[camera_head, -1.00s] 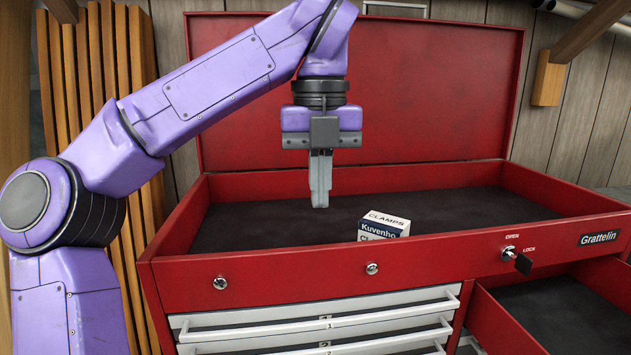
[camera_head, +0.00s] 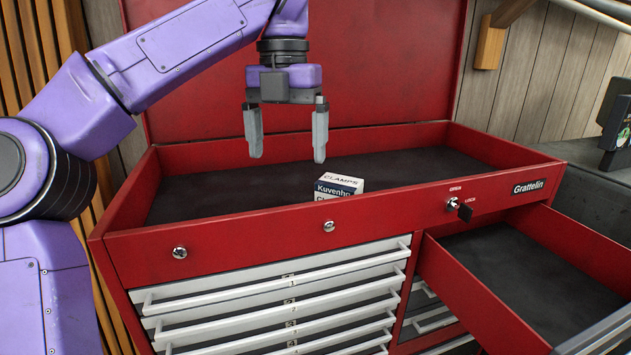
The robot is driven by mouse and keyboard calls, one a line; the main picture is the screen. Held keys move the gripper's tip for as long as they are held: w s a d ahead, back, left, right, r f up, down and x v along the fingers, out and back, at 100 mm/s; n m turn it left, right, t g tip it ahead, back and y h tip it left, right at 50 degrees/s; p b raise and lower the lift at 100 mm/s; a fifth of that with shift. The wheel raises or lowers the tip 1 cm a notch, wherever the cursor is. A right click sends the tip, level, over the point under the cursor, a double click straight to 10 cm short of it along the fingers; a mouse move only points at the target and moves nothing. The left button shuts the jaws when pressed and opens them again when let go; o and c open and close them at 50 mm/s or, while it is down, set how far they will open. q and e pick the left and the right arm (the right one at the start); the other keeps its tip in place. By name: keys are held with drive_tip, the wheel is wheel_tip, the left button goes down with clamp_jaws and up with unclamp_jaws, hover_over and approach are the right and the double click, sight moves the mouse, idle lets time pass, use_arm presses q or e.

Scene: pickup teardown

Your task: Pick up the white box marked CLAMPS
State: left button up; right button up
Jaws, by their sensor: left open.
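The white box marked CLAMPS (camera_head: 338,185) sits in the top tray of the red tool chest (camera_head: 250,228), close behind its front wall. Its top is white, and its front has a dark blue band reading Kuvenho. The front wall hides its lower part. My left gripper (camera_head: 288,160) points down above the tray, to the left of the box and higher than it. Its two grey fingers are spread wide with nothing between them. My right gripper is not in view.
The raised red lid (camera_head: 390,70) stands behind the tray. An open drawer (camera_head: 530,265) sticks out at the lower right, and a key sits in the lock (camera_head: 459,207). The dark tray floor (camera_head: 210,190) is otherwise clear. A dark object (camera_head: 617,125) stands at the right edge.

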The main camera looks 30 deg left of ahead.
use_arm(q)
drive_tip(key=w+f+m, duration=0.2)
drive_tip(key=w+m, duration=0.7)
drive_tip(key=m, duration=0.9)
hover_over(340, 181)
drive_tip(key=s, duration=0.1)
wheel_tip(340, 181, down, 2)
drive_tip(key=shift+a, duration=0.15)
drive_tip(key=shift+w+d+f+m, duration=0.1)
drive_tip(key=shift+w+f+m, duration=0.1)
drive_tip(key=shift+m, duration=0.35)
drive_tip(key=shift+w+d+f+m, duration=0.1)
drive_tip(key=shift+w+m, duration=0.1)
drive_tip(key=shift+m, duration=0.35)
wheel_tip(340, 181, down, 5)
drive_tip(key=shift+a+r, duration=0.1)
drive_tip(key=shift+a, duration=0.05)
drive_tip(key=f, duration=0.5)
drive_tip(key=shift+w, duration=0.2)
drive_tip(key=shift+f, duration=0.3)
drive_tip(key=shift+r, duration=0.15)
drive_tip(key=c, duration=1.5)
